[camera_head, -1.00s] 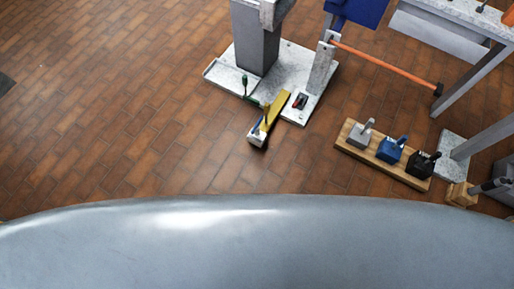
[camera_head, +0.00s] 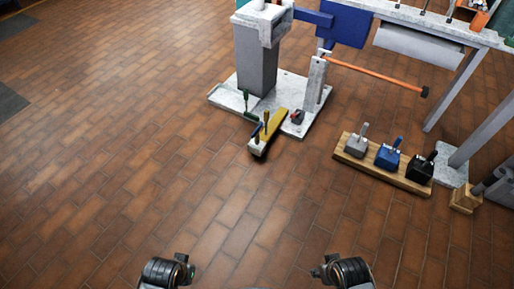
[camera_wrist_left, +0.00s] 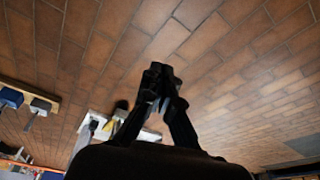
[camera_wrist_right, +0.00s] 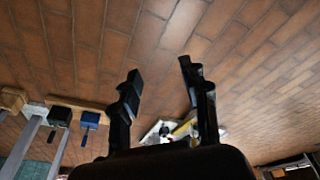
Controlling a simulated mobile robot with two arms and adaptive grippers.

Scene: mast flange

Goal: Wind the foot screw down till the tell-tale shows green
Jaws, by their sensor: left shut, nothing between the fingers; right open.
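A grey post (camera_head: 256,62) stands on a pale speckled base plate (camera_head: 225,98) in the head view. A low yellow-topped outrigger (camera_head: 270,130) reaches forward from the plate, with small upright green (camera_head: 246,100), yellow and blue-dark parts near it. I cannot tell which is the foot screw. A small red and black piece (camera_head: 297,117) sits on the plate; I cannot tell whether it is the tell-tale, and no green indication is readable. My left gripper (camera_wrist_left: 162,78) is shut and empty. My right gripper (camera_wrist_right: 160,75) is open and empty. Both are well apart from the base.
A wooden board (camera_head: 350,158) with grey, blue and black blocks lies on the floor to the right. An orange bar (camera_head: 375,72) runs from a short post towards the table (camera_head: 440,15). The brick floor in front is clear.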

